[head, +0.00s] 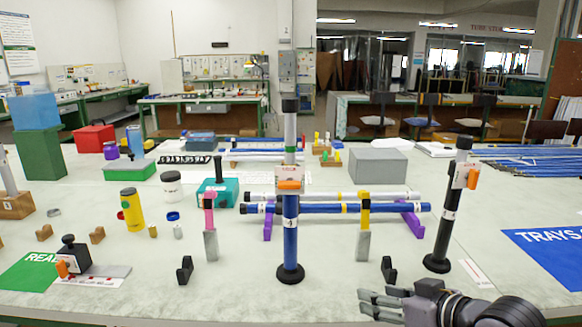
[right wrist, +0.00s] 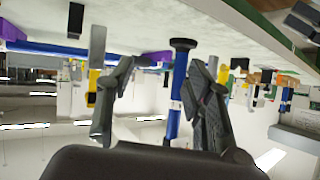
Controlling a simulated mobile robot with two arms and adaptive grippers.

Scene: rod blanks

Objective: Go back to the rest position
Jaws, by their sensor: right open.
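My right gripper (head: 372,305) is at the front edge of the table in the head view, fingers pointing left. It is open with nothing between its fingers there. In the right wrist view (right wrist: 163,75), its two dark fingers are spread; a blue rod on a black round foot shows beyond the gap, upside down. In the head view, a blue rod (head: 290,235) stands upright at the centre, apart from the gripper. Two rods, one blue (head: 320,208) and one white (head: 385,195), lie across purple supports (head: 268,225). My left gripper is not in view.
A black upright stand (head: 443,210) rises behind my right gripper. Small black holders (head: 388,269) and a yellow-topped post (head: 363,240) stand nearby. A blue mat (head: 555,250) lies at right, a green mat (head: 28,273) at left. Bare tabletop lies left of the gripper.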

